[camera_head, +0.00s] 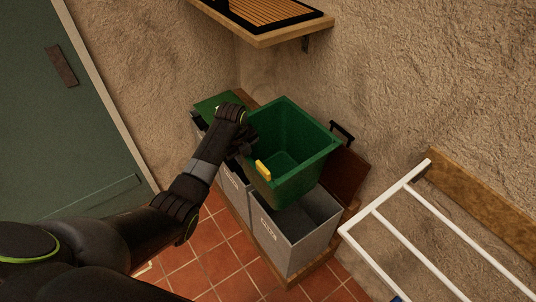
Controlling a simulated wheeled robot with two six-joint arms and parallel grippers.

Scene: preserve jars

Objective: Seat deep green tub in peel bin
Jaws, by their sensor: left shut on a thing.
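The deep green tub (310,160) is an open, empty bucket with a yellow tab on its front rim. It is held above the grey open bin (310,240), slightly tilted, its lower part overlapping the bin's back in the picture. My left gripper (246,140) is at the tub's left rim and shut on it; the fingertips are partly hidden. The front bin is open, its brown lid (343,171) raised at the back. A label on its front is too small to read, so I cannot tell if it is the peel bin. My right gripper is not in view.
A second grey bin (234,187) stands left of the open one, with a green lid (218,103) further back. A white rack (410,238) stands at right. A wooden shelf (270,35) is on the wall above. A green door (60,120) is at left. Tiled floor is in front.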

